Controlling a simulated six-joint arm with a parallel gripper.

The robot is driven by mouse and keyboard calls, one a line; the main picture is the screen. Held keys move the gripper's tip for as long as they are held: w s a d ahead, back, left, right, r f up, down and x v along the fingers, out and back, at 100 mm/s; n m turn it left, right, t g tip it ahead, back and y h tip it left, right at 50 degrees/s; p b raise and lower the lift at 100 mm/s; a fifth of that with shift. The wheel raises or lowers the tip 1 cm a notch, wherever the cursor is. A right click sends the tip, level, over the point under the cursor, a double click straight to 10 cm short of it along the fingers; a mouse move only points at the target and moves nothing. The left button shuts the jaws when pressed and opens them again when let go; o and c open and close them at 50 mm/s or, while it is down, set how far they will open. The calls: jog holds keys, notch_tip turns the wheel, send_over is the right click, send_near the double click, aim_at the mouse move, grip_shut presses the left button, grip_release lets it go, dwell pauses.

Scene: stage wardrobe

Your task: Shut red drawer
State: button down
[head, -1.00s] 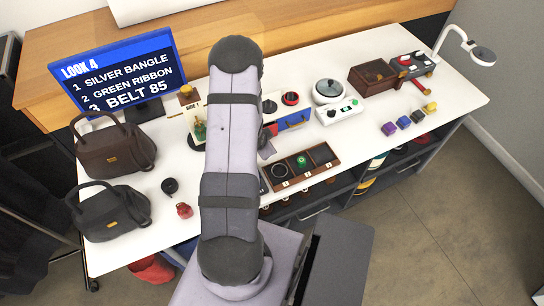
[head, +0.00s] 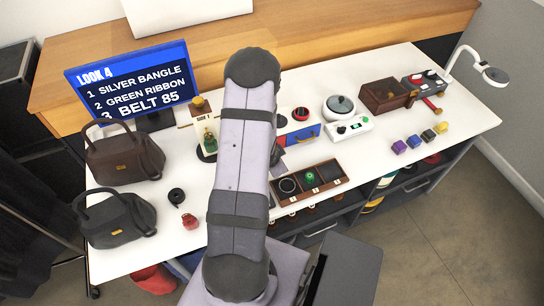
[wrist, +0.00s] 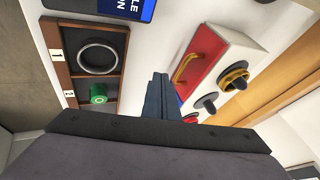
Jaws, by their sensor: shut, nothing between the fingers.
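The red drawer (wrist: 205,48) shows in the wrist view as a red front with a yellow handle (wrist: 184,66), on a white unit with dark knobs. How far it stands out of the unit is hard to tell. In the head view my arm hides most of the gripper.
A white device with a round pan (head: 350,128) stands to the right. Bags (head: 125,160) stand at the left.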

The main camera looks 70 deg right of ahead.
jog(key=b+v, duration=0.1)
jog(key=v, duration=0.9)
jog(key=shift+s+a, duration=0.1)
jog(key=shift+a, duration=0.05)
jog(key=s+a+f+n+y, duration=0.1)
jog(key=a+f+n+y, duration=0.2)
jog(key=a+n+y, duration=1.1)
jog(key=w+a+r+n+h, duration=0.2)
jog(key=w+a+r+n, duration=0.1)
jog(key=a, duration=0.5)
jog(key=w+a+r+n+h, duration=0.3)
jog(key=w+a+r+n, duration=0.1)
jog(key=a, duration=0.4)
jog(key=w+a+r+n+h, duration=0.2)
jog(key=w+a+r+n, duration=0.2)
jog(key=w+a, duration=0.2)
jog(key=shift+a+r+n+g, duration=0.25)
jog(key=shift+a+n+g, duration=0.15)
jog(key=shift+a, duration=0.75)
